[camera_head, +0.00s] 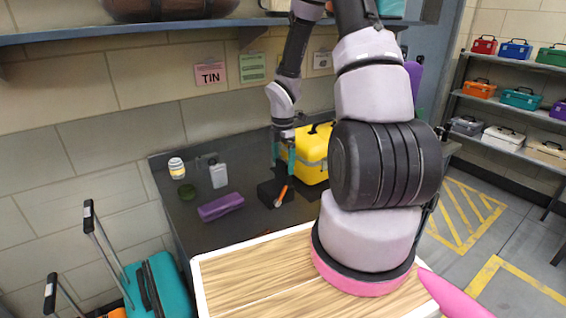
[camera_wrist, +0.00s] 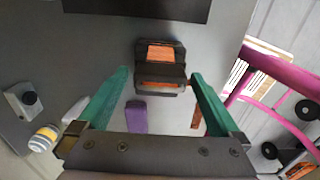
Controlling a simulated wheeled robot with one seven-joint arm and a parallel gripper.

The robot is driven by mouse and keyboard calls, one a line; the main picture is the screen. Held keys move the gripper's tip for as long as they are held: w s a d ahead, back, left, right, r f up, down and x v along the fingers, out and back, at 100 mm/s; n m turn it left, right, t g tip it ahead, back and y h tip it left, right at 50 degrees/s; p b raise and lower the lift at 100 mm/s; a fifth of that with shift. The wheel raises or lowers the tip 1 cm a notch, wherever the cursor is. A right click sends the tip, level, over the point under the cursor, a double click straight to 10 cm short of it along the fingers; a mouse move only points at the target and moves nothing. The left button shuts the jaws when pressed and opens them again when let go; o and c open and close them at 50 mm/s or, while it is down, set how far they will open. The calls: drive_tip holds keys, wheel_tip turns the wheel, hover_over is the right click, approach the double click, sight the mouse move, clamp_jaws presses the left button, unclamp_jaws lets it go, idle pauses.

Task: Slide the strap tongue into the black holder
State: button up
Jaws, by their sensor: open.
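The black holder (camera_head: 268,191) sits on the dark bench below my gripper (camera_head: 284,160). An orange strip (camera_head: 281,196), apparently the strap tongue, leans at its right side. In the wrist view the holder (camera_wrist: 175,72) lies ahead, between the teal fingertips of my gripper (camera_wrist: 159,75), with orange patches on it. A narrow orange-brown strip (camera_wrist: 197,118) shows beside the right finger. I cannot tell whether it joins the orange on the holder. My gripper is open and empty, with its fingers apart from the holder.
A yellow toolbox (camera_head: 314,158) stands just behind and right of the holder. A wooden tray edge (camera_head: 197,285) is in front.

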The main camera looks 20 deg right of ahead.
wheel_tip(320, 180, up, 10)
drive_tip(key=shift+r, duration=0.25)
idle(0.5)
